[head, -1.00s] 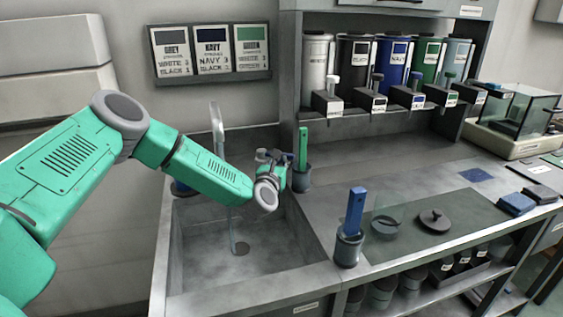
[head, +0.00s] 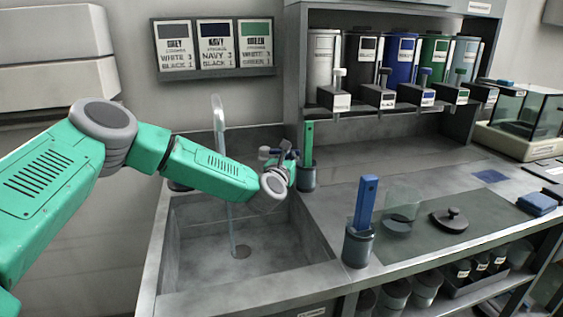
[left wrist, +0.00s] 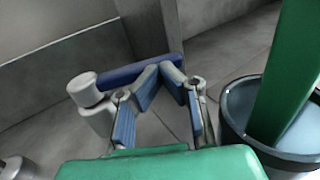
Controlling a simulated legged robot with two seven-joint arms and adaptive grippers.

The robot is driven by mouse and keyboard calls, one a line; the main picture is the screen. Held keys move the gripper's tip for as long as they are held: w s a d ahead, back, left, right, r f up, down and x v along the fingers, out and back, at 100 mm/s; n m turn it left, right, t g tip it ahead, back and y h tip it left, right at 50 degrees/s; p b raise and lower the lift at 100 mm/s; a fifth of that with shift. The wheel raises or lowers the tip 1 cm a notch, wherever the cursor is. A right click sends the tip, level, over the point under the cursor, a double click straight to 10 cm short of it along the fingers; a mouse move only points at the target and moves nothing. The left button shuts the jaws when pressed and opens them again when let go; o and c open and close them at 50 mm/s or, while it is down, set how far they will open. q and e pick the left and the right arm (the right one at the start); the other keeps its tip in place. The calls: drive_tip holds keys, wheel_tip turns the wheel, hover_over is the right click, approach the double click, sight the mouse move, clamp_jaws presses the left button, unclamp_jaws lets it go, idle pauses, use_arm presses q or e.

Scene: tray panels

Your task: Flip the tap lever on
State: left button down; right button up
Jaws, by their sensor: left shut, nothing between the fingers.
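The tap's curved spout (head: 218,118) rises behind the sink (head: 190,235). A thin pale bluish stream (head: 231,225) runs down to the drain. In the left wrist view, a dark blue bar (left wrist: 125,73) beside a grey round knob (left wrist: 83,88) looks like the tap lever. My left gripper (left wrist: 160,75) is shut and empty, its fingertips against or just in front of the bar; contact is unclear. The gripper also shows in the head view (head: 279,152), at the sink's back right corner. My forearm hides the tap's lower part. My right gripper is out of view.
A cup with a green handle (head: 308,142) stands close right of my left gripper. A cup with a blue handle (head: 366,203) stands at the sink's front right edge. Dispensers (head: 401,62) line the shelf behind. The sink basin is clear.

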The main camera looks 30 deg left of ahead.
use_arm(q)
drive_tip(key=shift+r, duration=0.1)
drive_tip(key=s+d, duration=0.2)
drive_tip(key=s, duration=0.9)
drive_tip(key=shift+s+f, duration=0.2)
drive_tip(key=shift+s, duration=0.15)
